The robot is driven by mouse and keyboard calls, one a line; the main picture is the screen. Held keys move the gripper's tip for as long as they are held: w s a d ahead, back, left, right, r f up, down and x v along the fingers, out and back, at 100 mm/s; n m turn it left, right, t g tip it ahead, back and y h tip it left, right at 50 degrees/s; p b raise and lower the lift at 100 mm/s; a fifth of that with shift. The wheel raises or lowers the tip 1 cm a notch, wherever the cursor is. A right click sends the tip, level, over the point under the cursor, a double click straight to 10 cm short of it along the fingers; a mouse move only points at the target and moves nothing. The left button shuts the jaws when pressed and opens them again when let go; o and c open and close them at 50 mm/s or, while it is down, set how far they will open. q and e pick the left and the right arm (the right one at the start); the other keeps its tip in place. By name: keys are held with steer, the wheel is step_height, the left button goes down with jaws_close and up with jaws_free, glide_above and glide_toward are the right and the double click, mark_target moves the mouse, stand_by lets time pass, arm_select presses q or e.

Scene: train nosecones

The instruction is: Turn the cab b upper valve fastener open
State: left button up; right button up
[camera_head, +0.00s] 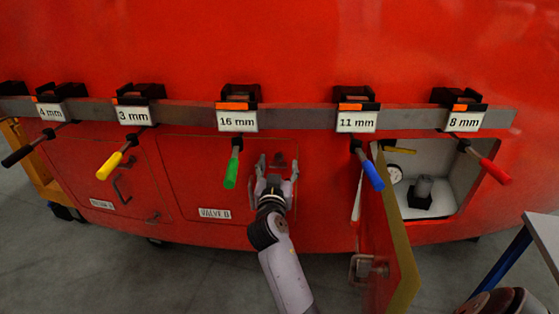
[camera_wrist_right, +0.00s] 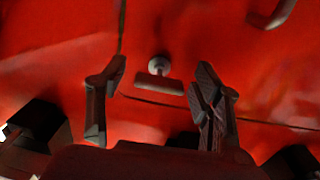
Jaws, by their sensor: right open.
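A small grey T-shaped fastener (camera_wrist_right: 158,78) sits on the red panel in the wrist view, its crossbar nearly level across that picture. My right gripper (camera_head: 278,167) is open at the upper right edge of the closed hatch marked VALVE B (camera_head: 214,213). In the wrist view its two fingers stand on either side of the fastener, apart from it, with nothing between them but the fastener. In the head view the fingers largely hide the fastener. My left gripper is in neither view.
A rail (camera_head: 195,114) above carries several labelled tools; the green-handled one (camera_head: 231,168) hangs just left of my right gripper. To the right a hatch door (camera_head: 388,250) stands open before a white compartment (camera_head: 440,160). A table (camera_head: 545,235) is at the right edge.

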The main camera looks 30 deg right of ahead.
steer(key=shift+a+r, duration=0.1)
steer(key=shift+s, duration=0.1)
steer(key=shift+c, duration=0.6)
steer(key=c, duration=1.1)
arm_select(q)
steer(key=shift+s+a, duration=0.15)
arm_select(e)
steer(key=shift+o, duration=0.2)
